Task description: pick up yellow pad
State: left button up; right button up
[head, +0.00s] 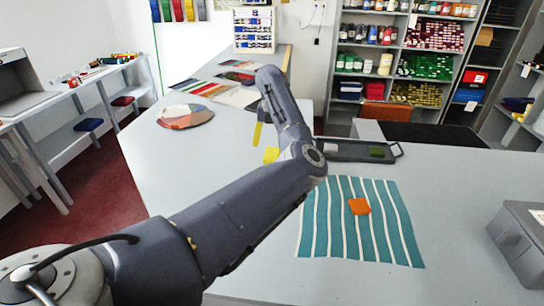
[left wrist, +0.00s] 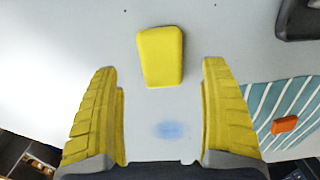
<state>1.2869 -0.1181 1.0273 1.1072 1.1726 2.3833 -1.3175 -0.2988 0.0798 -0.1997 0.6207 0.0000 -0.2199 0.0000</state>
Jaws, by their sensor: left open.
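The yellow pad (left wrist: 161,56) lies flat on the pale counter, ahead of and between the fingertips in the left wrist view. It also shows in the head view (head: 271,155), partly hidden by my left arm. My left gripper (head: 258,134) points down near the pad, with much of it behind the arm. In the left wrist view its two yellow ridged fingers (left wrist: 160,68) are wide apart, with nothing held between them. The right gripper is in neither view.
A teal striped cloth (head: 337,231) with an orange pad (head: 359,206) on it lies at the right. A dark tray (head: 347,150) with a green pad (head: 377,151) is behind. A grey box (head: 521,240) stands at the right edge. A round colour disc (head: 185,116) lies left.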

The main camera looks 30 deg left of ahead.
aim_at(272, 152)
pick_arm(q)
jog(key=shift+d+f, duration=0.1)
jog(key=shift+f, duration=2.55)
jog(key=c, duration=1.1)
jog(key=shift+c, duration=0.2)
notch_tip(272, 152, up, 20)
